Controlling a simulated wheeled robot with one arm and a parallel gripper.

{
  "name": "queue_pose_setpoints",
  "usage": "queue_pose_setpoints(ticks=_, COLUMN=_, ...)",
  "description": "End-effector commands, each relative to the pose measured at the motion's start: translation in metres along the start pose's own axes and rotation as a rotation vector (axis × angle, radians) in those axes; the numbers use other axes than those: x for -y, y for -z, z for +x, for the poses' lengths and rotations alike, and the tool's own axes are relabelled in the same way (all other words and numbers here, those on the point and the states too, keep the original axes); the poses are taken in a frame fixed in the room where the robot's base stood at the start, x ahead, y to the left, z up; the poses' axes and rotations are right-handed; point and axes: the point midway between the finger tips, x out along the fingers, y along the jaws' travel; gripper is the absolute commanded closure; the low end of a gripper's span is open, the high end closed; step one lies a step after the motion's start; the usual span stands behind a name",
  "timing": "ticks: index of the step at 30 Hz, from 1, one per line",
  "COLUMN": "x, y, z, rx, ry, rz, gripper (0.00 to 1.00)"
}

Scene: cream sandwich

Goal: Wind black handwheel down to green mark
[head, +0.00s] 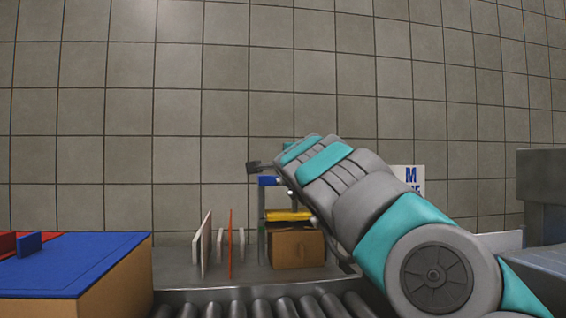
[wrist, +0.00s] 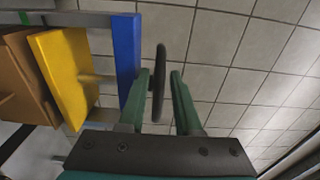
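The black handwheel (wrist: 158,85) shows edge-on in the wrist view, beside the blue crossbeam (wrist: 127,60) of a small press. My gripper (wrist: 162,73) has its two green fingers apart, with the wheel's rim between them. The rim is close to the left finger, with a clear gap to the right one; contact is not certain. A yellow plate (wrist: 65,80) stands on the far side of the beam, with a grey rod between them. In the head view my arm hides most of the press, and only part of its blue beam (head: 268,181) and yellow plate (head: 288,215) shows.
A brown box (head: 297,247) sits under the yellow plate. Thin white and orange upright panels (head: 230,245) stand left of the press. A roller conveyor (head: 262,307) runs in front. A blue-topped crate (head: 75,262) is at the left. A tiled wall is behind.

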Motion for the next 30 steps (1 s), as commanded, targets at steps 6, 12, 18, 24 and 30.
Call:
queue_pose_setpoints(ticks=6, x=0.001, y=0.000, z=0.030, rx=-0.001, ry=-0.001, rz=0.001, gripper=0.68)
queue_pose_setpoints(ticks=12, x=0.001, y=-0.002, z=0.052, rx=0.001, ry=-0.001, rz=0.000, gripper=0.68)
queue_pose_setpoints(ticks=18, x=0.001, y=0.000, z=0.063, rx=0.000, ry=0.001, rz=0.001, gripper=0.68)
queue_pose_setpoints(ticks=24, x=-0.001, y=0.000, z=0.065, rx=0.001, ry=0.000, rz=0.000, gripper=0.68)
queue_pose_setpoints(ticks=30, x=-0.001, y=0.000, z=0.065, rx=0.000, ry=0.000, rz=-0.001, gripper=0.71)
